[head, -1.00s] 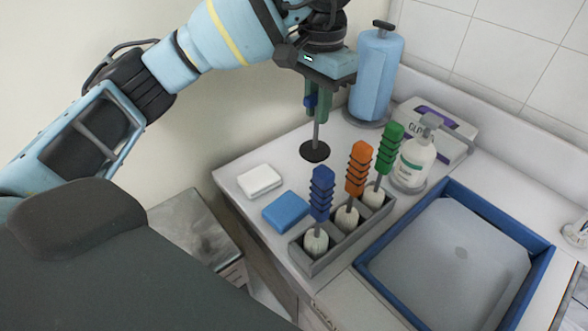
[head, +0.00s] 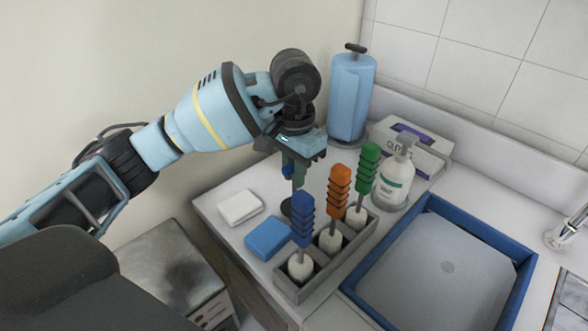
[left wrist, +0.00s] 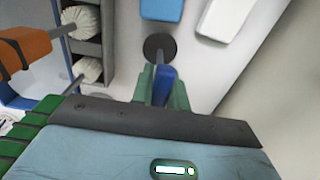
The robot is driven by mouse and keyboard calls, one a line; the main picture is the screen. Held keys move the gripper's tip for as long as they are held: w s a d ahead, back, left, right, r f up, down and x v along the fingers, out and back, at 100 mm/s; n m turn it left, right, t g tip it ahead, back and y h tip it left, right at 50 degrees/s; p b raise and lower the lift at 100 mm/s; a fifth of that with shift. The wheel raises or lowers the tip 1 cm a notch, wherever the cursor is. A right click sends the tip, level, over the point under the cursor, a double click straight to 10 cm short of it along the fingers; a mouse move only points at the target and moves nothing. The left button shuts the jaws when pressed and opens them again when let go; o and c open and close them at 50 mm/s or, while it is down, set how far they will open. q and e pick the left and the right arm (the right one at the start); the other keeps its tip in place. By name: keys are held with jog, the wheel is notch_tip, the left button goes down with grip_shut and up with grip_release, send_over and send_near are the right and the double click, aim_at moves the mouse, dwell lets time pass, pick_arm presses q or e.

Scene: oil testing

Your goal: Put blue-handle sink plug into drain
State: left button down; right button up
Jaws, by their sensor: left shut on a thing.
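My left gripper (head: 294,172) is shut on the blue handle of the sink plug (left wrist: 164,84). The plug hangs roughly upright, with a grey stem and a black disc (left wrist: 159,47) at its lower end. In the head view the disc (head: 287,207) is partly hidden behind the blue-handled brush. I cannot tell how far the disc is above the counter. My right gripper is not in view.
A grey holder (head: 326,277) with blue-, orange- and green-handled brushes stands close in front of the plug. A white block (head: 240,207) and blue block (head: 268,238) lie left. A blue towel roll (head: 350,98), pump bottle (head: 391,179) and glove box (head: 424,157) stand behind. A tap (head: 562,236) is far right.

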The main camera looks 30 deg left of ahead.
pick_arm(q)
jog(key=shift+f, duration=0.1)
jog(key=c, duration=1.8)
grip_release()
jog(key=shift+f, duration=0.1)
jog(key=o, duration=0.4)
jog(key=shift+o, duration=0.2)
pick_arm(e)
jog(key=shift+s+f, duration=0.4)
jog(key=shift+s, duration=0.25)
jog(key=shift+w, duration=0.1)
